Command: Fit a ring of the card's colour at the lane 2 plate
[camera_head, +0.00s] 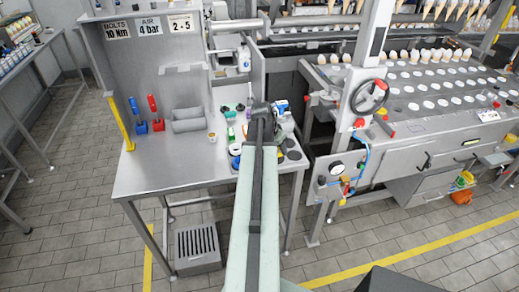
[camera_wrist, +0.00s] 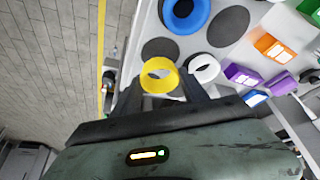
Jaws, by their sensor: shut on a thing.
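My gripper (camera_wrist: 160,85) is shut on a yellow ring (camera_wrist: 158,68), which shows between the fingers in the wrist view. In the camera_head view my arm covers the middle of the bench and hides the fingertips and the held ring. A blue ring (camera_wrist: 203,14) lies on the pale board above the held ring in the wrist view. A white ring (camera_wrist: 205,68) lies just right of the right finger. I cannot make out a colour card or a lane 2 mark for certain.
The steel bench (camera_head: 160,175) has free room at its left front. Dark round spots (camera_wrist: 229,27) mark the pale board. A purple block (camera_wrist: 241,74) and an orange block (camera_wrist: 266,44) stand to the right. The cone machine (camera_head: 430,90) stands right of the bench.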

